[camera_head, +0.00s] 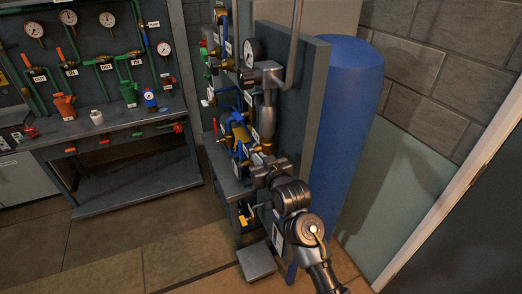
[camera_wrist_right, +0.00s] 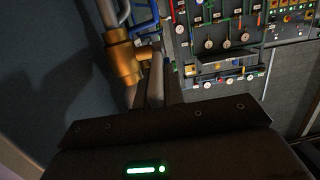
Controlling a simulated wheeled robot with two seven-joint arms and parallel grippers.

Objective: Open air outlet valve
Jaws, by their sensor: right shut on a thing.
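The valve panel (camera_head: 305,100) stands in the middle of the head view, with pipes, a gauge and blue and brass fittings on its front. My right arm reaches in from the lower right, and my right gripper (camera_head: 262,163) is at the lower part of this pipework. In the right wrist view, the gripper's fingers (camera_wrist_right: 156,82) are closed beside a brass valve fitting (camera_wrist_right: 122,60) on a grey pipe. They are shut on a small valve part, largely hidden between the fingers. The valve's exact position is hard to tell. My left gripper is out of view.
A tall blue tank (camera_head: 345,110) stands right behind the panel. A workbench (camera_head: 110,125) with gauges, green pipes and red valves is at the left. Several pipes crowd the gripper. The tiled floor (camera_head: 170,240) at the lower left is clear.

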